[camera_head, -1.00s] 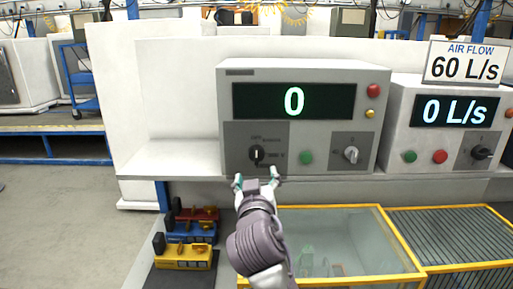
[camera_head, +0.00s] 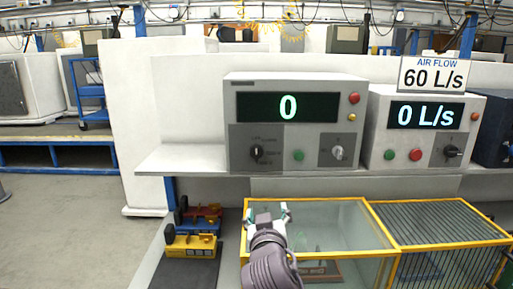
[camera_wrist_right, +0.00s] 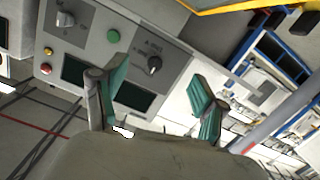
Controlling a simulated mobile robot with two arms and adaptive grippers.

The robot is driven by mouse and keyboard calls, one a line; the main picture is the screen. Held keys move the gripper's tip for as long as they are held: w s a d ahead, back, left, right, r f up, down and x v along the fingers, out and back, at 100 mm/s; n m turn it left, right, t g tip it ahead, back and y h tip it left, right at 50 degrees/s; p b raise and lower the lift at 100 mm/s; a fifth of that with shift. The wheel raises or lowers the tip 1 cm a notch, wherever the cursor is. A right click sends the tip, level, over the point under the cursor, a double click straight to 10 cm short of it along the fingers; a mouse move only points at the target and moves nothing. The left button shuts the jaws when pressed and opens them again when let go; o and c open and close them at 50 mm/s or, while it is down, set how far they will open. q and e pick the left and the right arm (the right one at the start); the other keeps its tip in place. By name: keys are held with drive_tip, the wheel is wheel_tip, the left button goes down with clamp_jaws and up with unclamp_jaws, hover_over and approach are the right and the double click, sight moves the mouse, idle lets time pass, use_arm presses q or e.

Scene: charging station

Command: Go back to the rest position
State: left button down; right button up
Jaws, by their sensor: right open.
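My right gripper (camera_head: 269,214) is open and empty in the head view. It is in front of and below the control box with the display reading 0 (camera_head: 287,122), over the near left part of the yellow-framed glass case. In the right wrist view my right gripper's two green-padded fingers (camera_wrist_right: 158,100) are spread apart with nothing between them. The control box panel (camera_wrist_right: 120,55) with its black knob (camera_wrist_right: 154,65) shows beyond the fingers, not touched. My left gripper does not show.
The air flow box (camera_head: 423,128) reads 0 L/s, under a 60 L/s sign (camera_head: 435,75). Both boxes stand on a white shelf (camera_head: 190,160). Below are the glass case (camera_head: 340,228), a grated yellow-framed case (camera_head: 445,235) and several coloured devices (camera_head: 192,246). Floor at left is clear.

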drive_tip(key=s+d+f+g, duration=0.2)
drive_tip(key=s+d+f, duration=0.25)
drive_tip(key=f, duration=0.25)
drive_tip(key=s+d+f+m+g, duration=0.1)
drive_tip(key=s+d+f+g, duration=0.2)
drive_tip(key=s+f, duration=0.35)
drive_tip(key=s+d+f+g, duration=0.2)
drive_tip(key=s+d+f, duration=0.15)
drive_tip(key=f, duration=0.45)
drive_tip(key=s+d+f+g, duration=0.3)
drive_tip(key=s+d+f, duration=0.15)
drive_tip(key=s, duration=0.65)
drive_tip(key=s+d+f+g, duration=0.3)
drive_tip(key=s+f, duration=0.2)
drive_tip(key=s, duration=0.6)
wheel_tip(320, 180, down, 24)
drive_tip(key=s+f+n+g, duration=0.1)
drive_tip(key=s+d+f+g, duration=0.1)
drive_tip(key=s+d+f, duration=0.1)
drive_tip(key=s+f, duration=1.5)
drive_tip(key=shift+d+g, duration=0.3)
drive_tip(key=shift+s, duration=0.1)
